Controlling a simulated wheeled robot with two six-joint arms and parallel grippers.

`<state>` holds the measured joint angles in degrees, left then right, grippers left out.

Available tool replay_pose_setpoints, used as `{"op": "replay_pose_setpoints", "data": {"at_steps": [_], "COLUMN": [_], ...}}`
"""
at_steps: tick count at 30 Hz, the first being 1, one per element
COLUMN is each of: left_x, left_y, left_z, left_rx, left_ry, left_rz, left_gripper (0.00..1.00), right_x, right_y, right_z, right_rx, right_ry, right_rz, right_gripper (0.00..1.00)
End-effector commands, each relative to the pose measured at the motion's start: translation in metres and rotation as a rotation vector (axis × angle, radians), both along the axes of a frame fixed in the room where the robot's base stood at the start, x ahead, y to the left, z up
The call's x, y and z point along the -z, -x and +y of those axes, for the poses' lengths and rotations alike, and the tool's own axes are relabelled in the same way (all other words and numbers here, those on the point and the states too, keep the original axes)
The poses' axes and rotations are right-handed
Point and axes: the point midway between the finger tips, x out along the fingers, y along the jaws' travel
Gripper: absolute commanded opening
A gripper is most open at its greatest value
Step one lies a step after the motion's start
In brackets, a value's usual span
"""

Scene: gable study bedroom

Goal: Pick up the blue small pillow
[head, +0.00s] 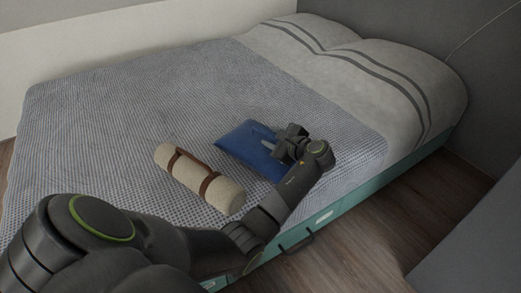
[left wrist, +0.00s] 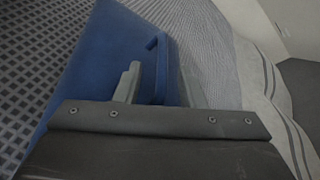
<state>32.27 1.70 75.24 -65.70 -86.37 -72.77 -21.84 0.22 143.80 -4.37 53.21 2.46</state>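The blue small pillow (head: 238,143) lies on the grey textured bedspread near the bed's front side. My left gripper (head: 268,139) is over the pillow's right part and hides some of it. In the left wrist view the blue pillow (left wrist: 100,50) fills the middle left, under the fingers. The left gripper's fingers (left wrist: 157,82) stand apart, with a narrow raised blue strip showing between them. The fingers look open; whether they touch the cloth is hard to see. The pillow lies on the bed. My right gripper is in neither view.
A cream bolster with brown straps (head: 198,178) lies left of the pillow, close to my left arm. Pale striped bedding (head: 370,75) covers the bed's head end. The teal bed side (head: 352,200) has a drawer handle. The bedspread (head: 110,115) behind is clear.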

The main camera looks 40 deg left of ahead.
Motion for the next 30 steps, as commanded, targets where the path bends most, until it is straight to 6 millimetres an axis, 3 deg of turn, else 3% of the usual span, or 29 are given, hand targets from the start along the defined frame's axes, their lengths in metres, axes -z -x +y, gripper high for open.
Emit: {"op": "replay_pose_setpoints", "data": {"at_steps": [3, 11, 25, 30], "left_x": [0.0, 0.0, -0.001, -0.016], "left_y": [0.0, 0.0, 0.0, 0.0], "left_z": [0.0, 0.0, 0.0, 0.0], "left_rx": [0.0, 0.0, -0.001, -0.001], "left_ry": [0.0, 0.0, -0.001, 0.0], "left_rz": [0.001, 0.001, 0.0, -0.003], "left_gripper": [0.35, 0.01, 0.0, 0.0], "right_x": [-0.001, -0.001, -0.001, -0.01], "right_y": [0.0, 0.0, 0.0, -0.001], "right_z": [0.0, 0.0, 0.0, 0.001], "right_rx": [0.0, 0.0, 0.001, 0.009], "right_ry": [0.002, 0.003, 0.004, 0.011], "right_rz": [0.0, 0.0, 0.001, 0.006], "right_gripper": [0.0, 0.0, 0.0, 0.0]}}
